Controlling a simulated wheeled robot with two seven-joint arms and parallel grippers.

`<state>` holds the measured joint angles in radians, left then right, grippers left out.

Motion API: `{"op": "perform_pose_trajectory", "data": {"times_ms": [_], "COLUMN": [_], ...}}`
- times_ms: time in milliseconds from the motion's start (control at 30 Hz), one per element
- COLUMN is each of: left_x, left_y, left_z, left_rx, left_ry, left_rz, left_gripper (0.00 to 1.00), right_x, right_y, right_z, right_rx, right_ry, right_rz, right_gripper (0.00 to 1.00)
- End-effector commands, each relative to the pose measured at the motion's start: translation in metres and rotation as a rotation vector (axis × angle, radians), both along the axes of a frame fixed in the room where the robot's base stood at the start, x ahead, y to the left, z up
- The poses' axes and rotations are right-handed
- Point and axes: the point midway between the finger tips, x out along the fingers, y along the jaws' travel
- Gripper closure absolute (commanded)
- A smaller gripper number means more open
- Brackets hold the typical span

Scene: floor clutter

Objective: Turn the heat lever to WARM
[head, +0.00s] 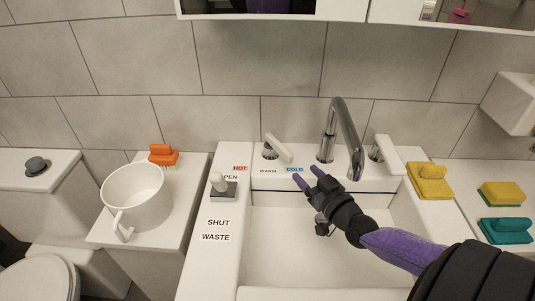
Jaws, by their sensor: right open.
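The heat lever (279,148) is a white handle on a chrome base at the back left of the sink. It slants down to the right, its lower end toward the blue COLD label (295,168). The WARM label (268,171) is left of that, and the red HOT label (240,168) is further left. My left gripper is out of view.
The chrome faucet (347,135) rises just behind my right gripper, with another white handle (389,155) to its right. A white pot (134,195) and an orange brush (162,154) are further left; sponges lie right.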

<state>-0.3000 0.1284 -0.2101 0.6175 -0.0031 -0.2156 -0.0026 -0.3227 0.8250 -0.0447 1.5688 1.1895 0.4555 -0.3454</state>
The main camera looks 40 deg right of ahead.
Motion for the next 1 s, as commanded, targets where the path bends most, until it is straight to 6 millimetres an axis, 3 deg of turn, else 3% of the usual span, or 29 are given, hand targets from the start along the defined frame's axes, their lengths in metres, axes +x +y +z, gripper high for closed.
{"op": "perform_pose_trajectory", "data": {"times_ms": [100,500,667,900,1000], "left_x": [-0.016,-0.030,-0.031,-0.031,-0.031], "left_y": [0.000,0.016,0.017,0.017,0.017], "left_z": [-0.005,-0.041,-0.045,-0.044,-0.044], "left_rx": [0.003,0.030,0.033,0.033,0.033], "left_ry": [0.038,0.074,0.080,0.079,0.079], "left_rz": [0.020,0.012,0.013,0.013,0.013], "left_gripper": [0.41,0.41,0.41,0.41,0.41], "right_x": [0.008,0.086,0.097,0.098,0.098], "right_y": [0.003,-0.008,-0.009,-0.009,-0.009], "right_z": [-0.004,-0.005,-0.003,-0.001,-0.001], "right_rx": [0.008,0.005,0.004,0.004,0.004], "right_ry": [-0.003,-0.002,0.000,0.000,0.000], "right_rz": [0.007,0.005,0.006,0.006,0.006], "right_gripper": [0.41,0.41,0.41,0.41,0.60]}}
